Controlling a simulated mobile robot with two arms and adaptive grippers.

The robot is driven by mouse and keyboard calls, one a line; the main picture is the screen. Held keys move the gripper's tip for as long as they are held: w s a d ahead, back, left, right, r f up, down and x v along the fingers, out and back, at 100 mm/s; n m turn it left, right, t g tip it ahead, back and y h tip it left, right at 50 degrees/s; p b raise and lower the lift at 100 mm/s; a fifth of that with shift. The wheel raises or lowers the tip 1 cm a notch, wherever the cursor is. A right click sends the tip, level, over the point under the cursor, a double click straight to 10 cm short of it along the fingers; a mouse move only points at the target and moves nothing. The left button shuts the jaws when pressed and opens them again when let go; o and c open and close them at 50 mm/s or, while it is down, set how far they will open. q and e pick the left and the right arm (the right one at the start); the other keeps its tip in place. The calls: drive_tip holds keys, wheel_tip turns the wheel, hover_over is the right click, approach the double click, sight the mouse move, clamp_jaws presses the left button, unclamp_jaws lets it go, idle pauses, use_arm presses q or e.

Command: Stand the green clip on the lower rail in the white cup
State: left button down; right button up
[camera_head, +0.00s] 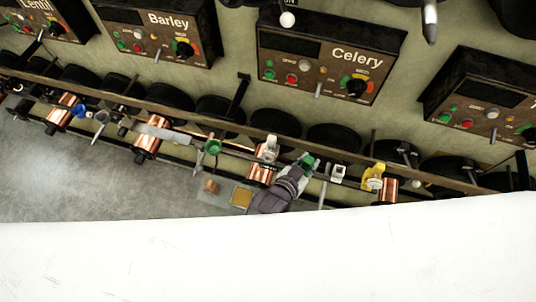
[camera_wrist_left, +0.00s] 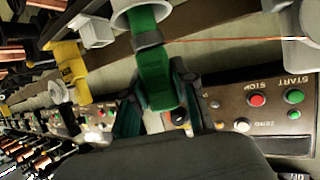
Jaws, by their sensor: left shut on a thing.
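My left gripper (camera_head: 300,172) is at the lower rail, right of a copper spool. It is shut on a green clip (camera_wrist_left: 154,72), which fills the space between its fingers (camera_wrist_left: 158,108) in the left wrist view. The clip's green top (camera_head: 308,161) shows beyond the fingers in the head view. A white round rim (camera_wrist_left: 122,20) surrounds the clip's far end in the wrist view; I cannot tell whether this is the white cup or part of the clip. My right gripper is not in view.
A white square block (camera_head: 338,172) and a yellow clip (camera_head: 373,178) stand to the right. Copper spools (camera_head: 148,145) and another green piece (camera_head: 213,146) line the rail to the left. A thin copper wire (camera_wrist_left: 225,40) crosses close by. Control boxes (camera_head: 330,58) stand behind.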

use_arm(q)
drive_tip(key=shift+f+b, duration=0.3)
drive_tip(key=shift+f, duration=0.15)
idle(0.3)
drive_tip(key=c, duration=0.8)
unclamp_jaws()
drive_tip(key=shift+c, duration=0.2)
drive_tip(key=v, duration=1.2)
drive_tip(key=shift+a, duration=0.1)
